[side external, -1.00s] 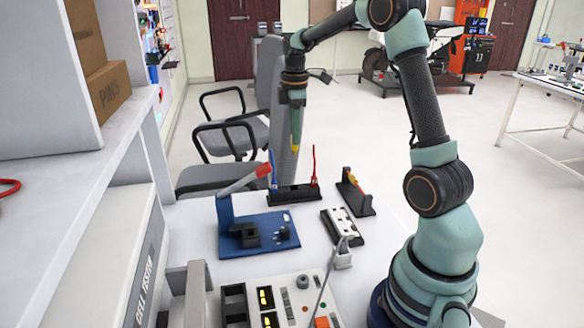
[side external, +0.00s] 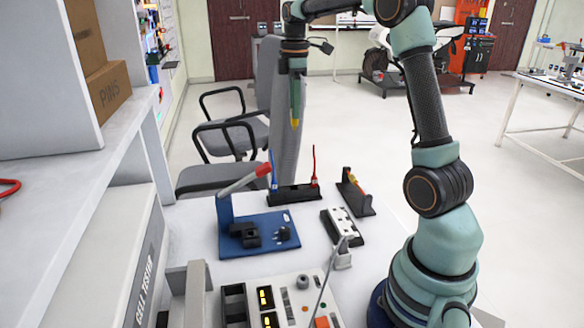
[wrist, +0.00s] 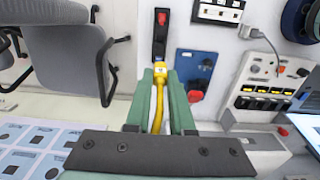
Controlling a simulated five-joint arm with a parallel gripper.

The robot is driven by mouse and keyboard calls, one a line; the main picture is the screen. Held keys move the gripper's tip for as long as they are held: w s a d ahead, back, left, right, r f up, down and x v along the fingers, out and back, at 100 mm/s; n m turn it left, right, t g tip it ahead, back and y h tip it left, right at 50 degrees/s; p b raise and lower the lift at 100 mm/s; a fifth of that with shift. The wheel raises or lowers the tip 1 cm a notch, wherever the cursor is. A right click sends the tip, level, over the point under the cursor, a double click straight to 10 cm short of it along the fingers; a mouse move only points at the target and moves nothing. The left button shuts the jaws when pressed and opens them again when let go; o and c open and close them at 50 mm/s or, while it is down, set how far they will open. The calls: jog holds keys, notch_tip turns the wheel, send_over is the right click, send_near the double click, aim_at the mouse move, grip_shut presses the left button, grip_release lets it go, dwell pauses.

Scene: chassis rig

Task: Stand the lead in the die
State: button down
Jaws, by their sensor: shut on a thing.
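My gripper (side external: 296,98) is shut on a yellow lead (side external: 295,123), which hangs down from the fingers high above the bench. In the wrist view the lead (wrist: 158,100) runs between the green fingers (wrist: 160,110), with a yellow end beyond the tips. The blue press (side external: 262,248) stands on the bench below, with a raised lever and red handle (side external: 263,170). A black block (side external: 243,235) on its base looks like the die; its opening is too small to make out. The lead is well apart from the press.
A black rack (side external: 293,193) holds upright blue and red leads behind the press. Another black holder (side external: 355,197) and a white-topped strip (side external: 342,226) stand to the right. A control panel (side external: 285,295) is in front. The air around my gripper is clear.

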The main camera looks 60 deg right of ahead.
notch_tip(320, 180, up, 4)
jog(key=shift+r, duration=0.2)
jog(key=s+a, duration=0.2)
jog(key=a, duration=2)
notch_tip(320, 180, down, 15)
jog(key=shift+w+d, duration=0.3)
jog(key=shift+w, duration=0.05)
jog(key=shift+f, duration=2.9)
jog(key=shift+f, duration=1.55)
